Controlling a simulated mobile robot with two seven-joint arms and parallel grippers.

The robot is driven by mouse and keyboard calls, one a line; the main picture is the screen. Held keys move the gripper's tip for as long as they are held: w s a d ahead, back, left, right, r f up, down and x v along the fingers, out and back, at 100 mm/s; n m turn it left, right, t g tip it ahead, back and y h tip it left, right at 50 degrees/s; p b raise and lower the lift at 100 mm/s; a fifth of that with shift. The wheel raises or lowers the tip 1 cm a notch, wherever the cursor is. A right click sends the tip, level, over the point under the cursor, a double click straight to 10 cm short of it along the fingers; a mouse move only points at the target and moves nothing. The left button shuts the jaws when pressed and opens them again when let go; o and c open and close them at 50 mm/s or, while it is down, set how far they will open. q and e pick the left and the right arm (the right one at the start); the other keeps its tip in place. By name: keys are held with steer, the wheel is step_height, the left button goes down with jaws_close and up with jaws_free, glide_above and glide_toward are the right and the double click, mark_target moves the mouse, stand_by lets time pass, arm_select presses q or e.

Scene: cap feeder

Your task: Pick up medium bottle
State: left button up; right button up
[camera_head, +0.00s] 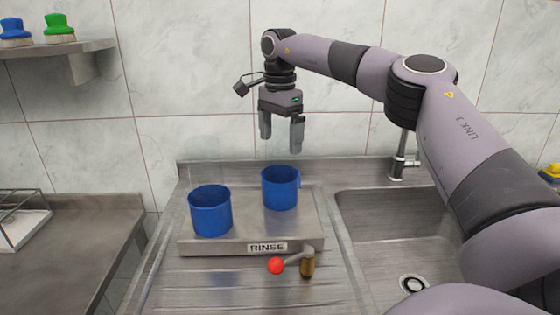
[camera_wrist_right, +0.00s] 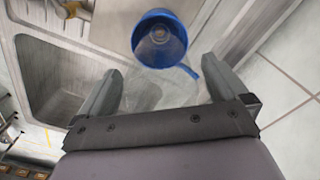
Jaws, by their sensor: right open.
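No thing is plainly recognisable as a medium bottle. Two blue cup-shaped containers, one at left (camera_head: 210,211) and one at right (camera_head: 280,189), stand upright on the grey RINSE platform (camera_head: 226,246). My right gripper (camera_head: 281,143) is open, pointing down above the right blue container and apart from it. In the right wrist view, a blue container (camera_wrist_right: 160,20) with a small handle lies just beyond the open fingers (camera_wrist_right: 161,67). A faint clear, glassy shape (camera_wrist_right: 155,88) shows between the fingers; I cannot tell whether it is a bottle. My left gripper is out of view.
A lever with a red knob (camera_head: 276,266) stands before the platform. A sink (camera_head: 385,222) with a tap (camera_head: 400,165) lies at right. A shelf (camera_head: 62,48) at upper left holds a blue and a green brush. A wire rack (camera_head: 18,222) stands far left. The left counter (camera_head: 75,262) is mostly clear.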

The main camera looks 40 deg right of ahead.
step_height(320, 180, down, 2)
steer(key=shift+c, duration=0.3)
steer(key=c, duration=1.1)
step_height(320, 180, up, 10)
steer(key=shift+r+p, duration=0.1)
steer(key=shift+p, duration=0.7)
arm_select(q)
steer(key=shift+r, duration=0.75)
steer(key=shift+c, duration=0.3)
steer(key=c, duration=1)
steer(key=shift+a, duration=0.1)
arm_select(e)
steer(key=shift+a, duration=0.15)
